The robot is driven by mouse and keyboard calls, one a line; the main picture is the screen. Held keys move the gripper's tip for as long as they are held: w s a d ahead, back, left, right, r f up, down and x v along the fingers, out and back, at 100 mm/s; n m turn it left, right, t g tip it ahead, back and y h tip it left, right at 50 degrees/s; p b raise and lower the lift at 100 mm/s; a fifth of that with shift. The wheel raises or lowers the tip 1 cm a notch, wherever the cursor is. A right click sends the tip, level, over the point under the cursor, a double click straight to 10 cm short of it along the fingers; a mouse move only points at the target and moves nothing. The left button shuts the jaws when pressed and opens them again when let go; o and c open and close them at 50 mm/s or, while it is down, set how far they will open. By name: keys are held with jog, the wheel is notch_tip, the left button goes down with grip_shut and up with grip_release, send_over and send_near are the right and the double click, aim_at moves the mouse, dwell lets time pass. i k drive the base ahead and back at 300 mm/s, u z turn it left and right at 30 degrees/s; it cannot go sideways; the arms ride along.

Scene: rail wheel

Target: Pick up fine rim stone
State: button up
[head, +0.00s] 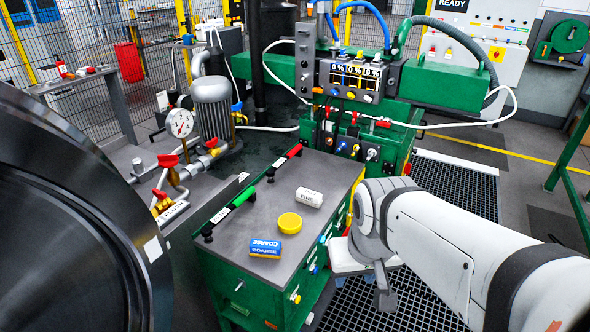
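The fine rim stone (309,197) is a small white block with the word FINE on it. It lies on the grey top of the green cabinet (262,205), towards the right edge, with nothing touching it. My arm comes in from the lower right. My gripper (380,285) is beside the cabinet's right side, to the right of the stone and apart from it. My own wrist partly covers the gripper, and its fingers do not show clearly, so I cannot tell if it is open.
Bars with green (243,197) and red (288,160) grips line the cabinet's left edge. A large dark wheel (75,220) fills the left. A control panel (350,78) stands behind.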

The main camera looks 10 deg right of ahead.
aim_at(308, 197)
jog(key=u, duration=5.55)
jog(key=i, duration=0.1)
jog(key=z, duration=2.5)
jog(key=k, duration=2)
jog(key=z, duration=1.6)
jog(key=i, duration=1.7)
jog(key=z, duration=0.05)
